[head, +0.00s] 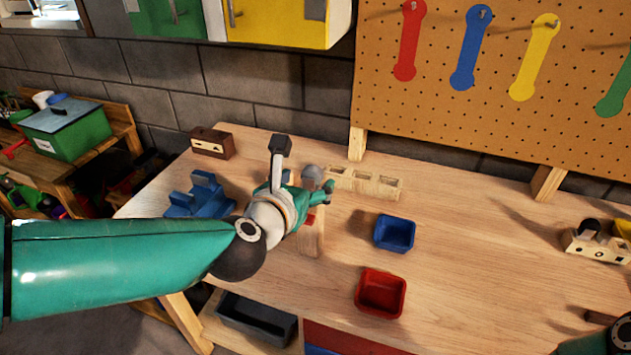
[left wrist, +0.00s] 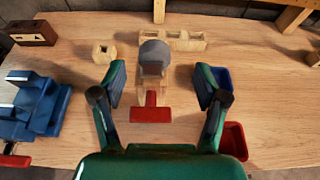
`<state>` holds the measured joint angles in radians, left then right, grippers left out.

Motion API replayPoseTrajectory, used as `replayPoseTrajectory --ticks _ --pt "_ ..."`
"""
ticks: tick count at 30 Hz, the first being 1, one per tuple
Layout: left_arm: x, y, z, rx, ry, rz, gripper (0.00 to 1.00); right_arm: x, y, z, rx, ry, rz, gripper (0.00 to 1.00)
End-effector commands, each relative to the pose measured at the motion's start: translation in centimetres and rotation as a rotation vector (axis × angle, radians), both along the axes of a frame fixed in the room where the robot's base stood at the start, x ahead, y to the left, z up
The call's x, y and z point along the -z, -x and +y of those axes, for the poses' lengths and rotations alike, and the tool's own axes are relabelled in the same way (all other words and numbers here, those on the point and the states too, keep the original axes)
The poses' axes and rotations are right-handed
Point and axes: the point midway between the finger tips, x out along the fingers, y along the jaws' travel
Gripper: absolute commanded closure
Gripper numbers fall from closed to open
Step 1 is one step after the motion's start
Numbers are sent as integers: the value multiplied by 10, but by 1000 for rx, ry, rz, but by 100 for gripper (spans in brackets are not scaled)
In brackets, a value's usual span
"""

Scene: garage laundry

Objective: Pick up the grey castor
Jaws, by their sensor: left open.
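The grey castor (left wrist: 154,55), with a rounded top, shows in the left wrist view just beyond my open left gripper (left wrist: 160,80), in line with the gap between its fingers. It seems to stand on a pale wooden piece with a red part (left wrist: 151,113) in front. In the head view the castor (head: 313,173) shows as a small grey dome beside my left gripper (head: 308,188), whose arm hides part of the bench there. No contact between the fingers and the castor is visible. Only part of my right arm shows at the lower right; its gripper is not visible.
Behind the castor lies a wooden rack (head: 365,184) with compartments. A blue vise (head: 200,196) and brown block (head: 211,142) are to the left. A blue tray (head: 395,233) and red tray (head: 381,293) are to the right. The bench between trays and wooden toy (head: 598,243) is clear.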

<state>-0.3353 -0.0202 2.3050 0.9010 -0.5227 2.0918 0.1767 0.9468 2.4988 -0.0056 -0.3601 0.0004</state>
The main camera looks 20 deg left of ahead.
Motion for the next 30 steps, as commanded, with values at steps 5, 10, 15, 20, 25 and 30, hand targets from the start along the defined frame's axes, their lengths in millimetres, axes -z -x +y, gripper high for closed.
replayPoseTrajectory --ticks 5,10,15,20,25,30 --pt "3 -9 1 -1 0 1 27 -1 0 0 0 0 0 21" --pt "8 -28 5 -2 -3 3 27 -7 0 0 0 0 0 21" --pt "15 -50 6 -1 -3 2 27 -10 0 0 0 0 0 21" --pt "18 -56 5 0 -2 0 27 -11 0 0 0 0 0 21" --pt "18 -56 6 -1 -1 0 28 -10 0 0 0 0 0 21" --pt "18 -56 6 -2 -2 0 57 -10 0 0 0 0 0 21"
